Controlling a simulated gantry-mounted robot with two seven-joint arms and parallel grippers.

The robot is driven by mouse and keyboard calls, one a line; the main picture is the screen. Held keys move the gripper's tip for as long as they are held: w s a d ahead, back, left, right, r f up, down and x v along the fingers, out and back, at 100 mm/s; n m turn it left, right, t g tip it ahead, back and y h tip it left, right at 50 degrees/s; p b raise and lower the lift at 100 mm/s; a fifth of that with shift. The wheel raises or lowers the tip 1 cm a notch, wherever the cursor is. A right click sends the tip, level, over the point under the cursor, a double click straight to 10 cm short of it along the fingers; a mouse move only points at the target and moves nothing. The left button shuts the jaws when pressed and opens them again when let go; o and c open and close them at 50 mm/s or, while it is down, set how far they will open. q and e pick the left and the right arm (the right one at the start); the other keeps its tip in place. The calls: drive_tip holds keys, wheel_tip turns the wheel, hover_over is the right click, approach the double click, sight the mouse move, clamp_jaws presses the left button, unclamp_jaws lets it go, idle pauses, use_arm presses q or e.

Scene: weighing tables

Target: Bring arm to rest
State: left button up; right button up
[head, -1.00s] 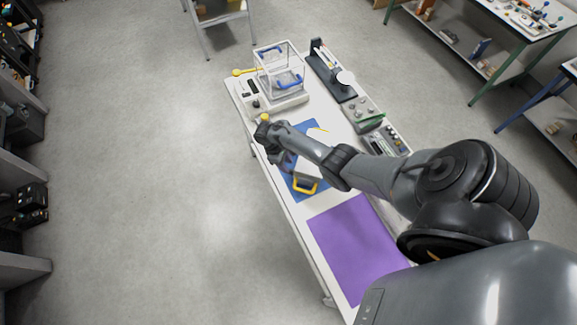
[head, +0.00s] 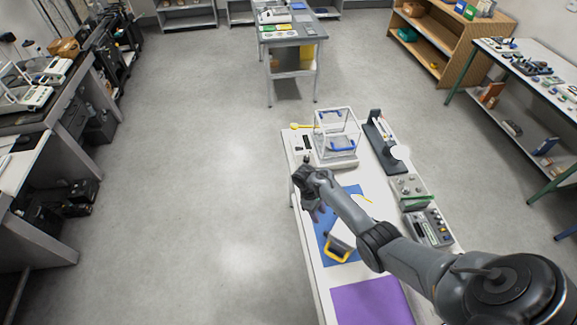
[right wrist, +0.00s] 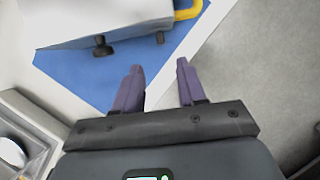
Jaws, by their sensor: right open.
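My right arm reaches in from the lower right of the head view. Its gripper (head: 312,198) hangs over the left edge of the white table, beside the blue mat (head: 324,223). In the right wrist view the two purple fingers of this gripper (right wrist: 161,85) stand apart with nothing between them. Below them are the blue mat (right wrist: 75,75), the table edge and the grey floor. My left gripper is not in view.
A glass-walled balance (head: 336,140) stands at the table's far end. A dark stand (head: 380,140) and instruments (head: 409,190) line its right side. A white case with a yellow handle (head: 341,252) lies on the mat, near a purple mat (head: 372,303). The floor left is clear.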

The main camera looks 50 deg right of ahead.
drive_tip(key=s+a+r+t, duration=0.2)
drive_tip(key=s+a+r, duration=0.3)
drive_tip(key=a, duration=0.3)
drive_tip(key=s+a+r+t+p, duration=0.1)
drive_tip(key=s+a+r+t, duration=0.2)
drive_tip(key=s+a+r, duration=0.2)
drive_tip(key=s+a+r+t, duration=0.3)
drive_tip(key=s+a+r, duration=0.2)
drive_tip(key=a+r, duration=0.5)
drive_tip(key=shift+a+y+p, duration=0.4)
drive_tip(key=shift+a, duration=0.6)
drive_tip(key=shift+s, duration=0.1)
